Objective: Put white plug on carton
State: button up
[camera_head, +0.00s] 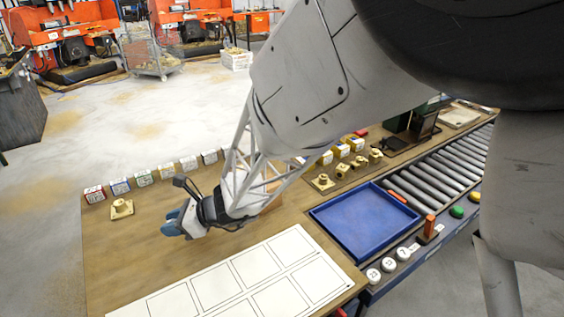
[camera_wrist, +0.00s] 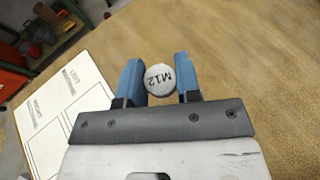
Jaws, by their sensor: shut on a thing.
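A round white plug marked M12 (camera_wrist: 160,80) sits between the two blue fingers of my gripper (camera_head: 172,226) in the wrist view. My gripper is shut on it, above the wooden table. In the head view I cannot make out the held plug behind the fingers. A brown, carton-like box (camera_head: 272,184) stands on the table behind my arm, which hides most of it. Small boxes with coloured labels, such as the green one (camera_head: 143,178), stand in a row along the table's back edge. I cannot tell which of these is the task's carton.
A white sheet with outlined rectangles (camera_head: 232,287) lies at the table's front; the wrist view shows it at left. A blue tray (camera_head: 362,222) is at right, beside rollers (camera_head: 440,178). Several white round caps (camera_head: 388,264) line its front. A brass part (camera_head: 121,208) sits at back left.

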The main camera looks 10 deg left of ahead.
jog(key=w+d+r+m+t, duration=0.1)
jog(key=w+d, duration=0.2)
jog(key=d, duration=0.5)
jog(key=w+d+r+m+t, duration=0.2)
jog(key=w+d, duration=0.1)
jog(key=d, duration=0.5)
jog(key=w+d+r+m+t, duration=0.1)
jog(key=w+d+r+t, duration=0.1)
jog(key=d, duration=0.7)
jog(key=shift+w+r+m, duration=0.25)
jog(key=shift+w+m, duration=0.05)
jog(key=shift+w, duration=0.15)
jog(key=shift+w+a, duration=0.15)
jog(key=w+a, duration=0.2)
jog(key=w, duration=0.2)
jog(key=w+a+f, duration=0.1)
jog(key=w+a, duration=0.2)
jog(key=w, duration=0.2)
jog(key=w+a, duration=0.3)
jog(key=w, duration=0.1)
jog(key=shift+w+a+f, duration=0.1)
jog(key=shift+w+f, duration=0.15)
jog(key=shift+f, duration=0.1)
jog(key=shift+f, duration=1.7)
jog(key=shift+f, duration=0.1)
